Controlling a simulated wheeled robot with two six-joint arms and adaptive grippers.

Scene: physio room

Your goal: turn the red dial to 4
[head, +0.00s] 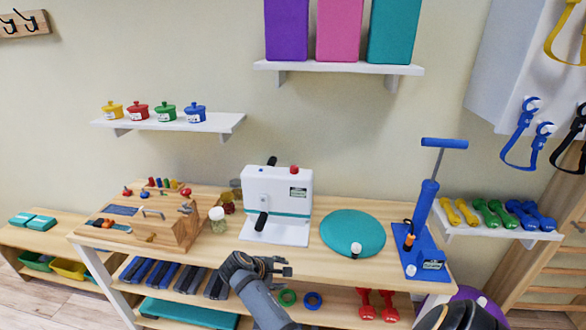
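Several red knobs show, and I cannot tell for sure which is the red dial; no numbers are readable. My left gripper (284,266) is at the table's front edge, below the white machine and apart from all the knobs. Its fingers look parted and hold nothing visible. At the bottom right only a dark part of my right arm shows; its gripper is out of view.
Wall shelves hold coloured pots (166,112) and dumbbells (493,212). Free tabletop lies in front of the white machine.

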